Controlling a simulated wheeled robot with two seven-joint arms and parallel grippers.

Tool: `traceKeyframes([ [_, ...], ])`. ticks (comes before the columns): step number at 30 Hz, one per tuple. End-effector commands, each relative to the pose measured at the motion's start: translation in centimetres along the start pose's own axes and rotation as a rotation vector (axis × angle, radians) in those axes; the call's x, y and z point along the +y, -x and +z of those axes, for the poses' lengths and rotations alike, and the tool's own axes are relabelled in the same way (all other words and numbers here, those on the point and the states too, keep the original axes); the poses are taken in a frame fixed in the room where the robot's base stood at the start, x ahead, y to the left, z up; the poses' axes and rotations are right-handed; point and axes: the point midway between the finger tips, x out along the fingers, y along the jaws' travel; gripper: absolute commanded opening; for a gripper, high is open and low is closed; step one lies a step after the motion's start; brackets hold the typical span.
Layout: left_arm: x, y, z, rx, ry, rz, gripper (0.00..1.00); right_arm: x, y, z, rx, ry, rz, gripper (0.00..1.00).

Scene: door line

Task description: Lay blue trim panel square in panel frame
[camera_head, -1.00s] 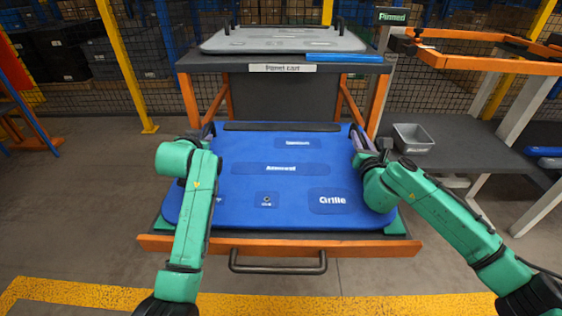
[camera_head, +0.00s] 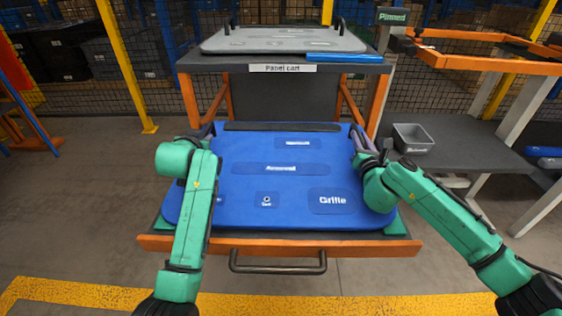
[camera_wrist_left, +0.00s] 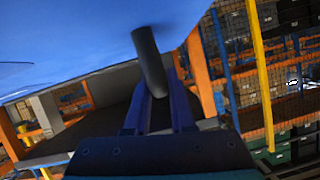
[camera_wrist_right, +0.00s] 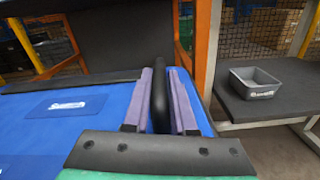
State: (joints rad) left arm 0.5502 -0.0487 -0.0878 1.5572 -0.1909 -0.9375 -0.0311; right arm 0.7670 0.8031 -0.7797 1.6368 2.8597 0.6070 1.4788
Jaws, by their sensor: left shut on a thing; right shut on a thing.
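The blue trim panel (camera_head: 265,180) lies flat on the pulled-out lower tray of the panel cart, with white labels on top. It also shows in the left wrist view (camera_wrist_left: 80,35) and the right wrist view (camera_wrist_right: 45,115). My left gripper (camera_head: 208,131) is shut on the panel's black left handle (camera_wrist_left: 149,62), which stands between its fingers. My right gripper (camera_head: 362,141) is shut on the black right handle (camera_wrist_right: 160,92), between its purple fingers. The orange panel frame (camera_head: 480,61) stands at the upper right. My forearms cover parts of the panel's sides.
The tray has an orange front edge (camera_head: 190,244) with a dark pull bar (camera_head: 278,268). A grey panel (camera_head: 285,41) lies on the cart's top. A grey bin (camera_head: 413,139) sits on the dark bench (camera_head: 465,150) at right.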

Motion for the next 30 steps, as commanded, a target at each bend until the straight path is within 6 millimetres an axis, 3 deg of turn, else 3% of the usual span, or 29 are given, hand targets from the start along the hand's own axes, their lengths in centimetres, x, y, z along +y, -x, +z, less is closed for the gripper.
traceKeyframes([
  [15, 0.1, 0.2, -0.5, 0.005, 0.0, 0.004, 0.0, 0.3, 0.0, 0.5, -0.004, -0.005, 0.005, 0.0],
  [25, -0.6, 1.7, -4.2, 0.006, 0.0, 0.004, 0.0, 1.1, 0.0, 4.5, -0.004, -0.005, 0.006, 0.0],
  [30, -0.8, 2.0, -5.0, 0.005, 0.0, 0.005, 0.0, 1.3, 0.0, 5.4, -0.004, -0.005, 0.006, 0.0],
])
